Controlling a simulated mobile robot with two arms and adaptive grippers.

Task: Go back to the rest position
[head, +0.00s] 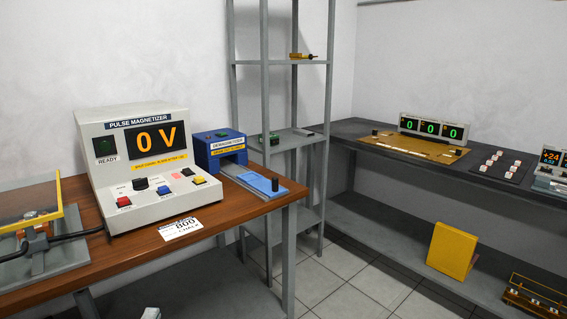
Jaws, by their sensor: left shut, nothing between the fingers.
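Only a small pale part of my left gripper (150,313) shows at the bottom edge of the head view, below the front of the wooden bench (235,215). It is shut with nothing in it, and it is apart from everything on the bench. The rest of it is cut off by the picture edge. My right gripper is out of view. The pulse magnetizer (150,165) stands on the bench and its display reads 0 V. A blue demagnetizer (220,148) with a sliding tray stands to its right.
A fixture with a raised yellow clear cover (40,215) sits at the bench's left end. A grey shelf rack (265,100) stands in the corner. A dark side bench (375,140) carries a green-digit display (434,128). A yellow panel (452,250) leans below. Tiled floor (345,285) lies between.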

